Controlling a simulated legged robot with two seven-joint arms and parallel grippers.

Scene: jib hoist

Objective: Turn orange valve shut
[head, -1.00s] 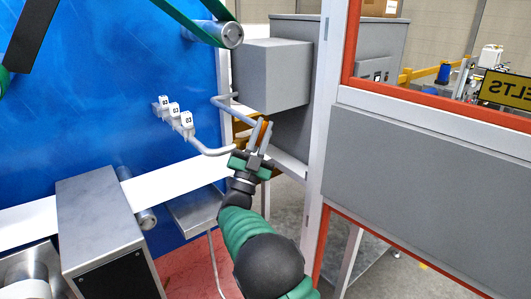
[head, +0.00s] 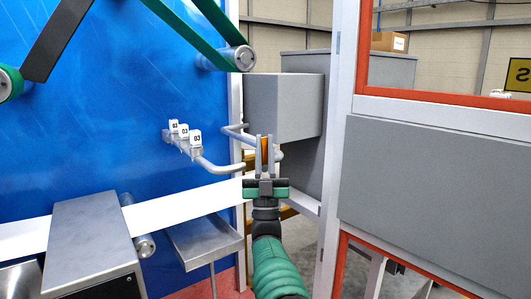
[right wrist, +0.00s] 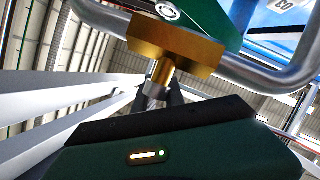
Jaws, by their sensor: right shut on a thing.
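The orange valve (head: 265,152) shows as a narrow upright strip between the two grey fingers of my right gripper (head: 265,156) in the head view. My right gripper is shut on it, beside the bent grey pipes in front of the grey box. In the right wrist view the orange valve handle (right wrist: 176,46) is a block on a short round stem, next to a thick metal pipe (right wrist: 265,72). The stem runs down to the dark finger parts above my green gripper body. The fingers hide part of the valve in the head view. My left gripper is not in view.
Several grey pipes with white tags (head: 184,133) come out of the blue panel (head: 110,110) at the left. A grey box (head: 283,103) stands behind the valve. A white post (head: 340,130) is close on the right. A metal tray (head: 205,243) sits lower left.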

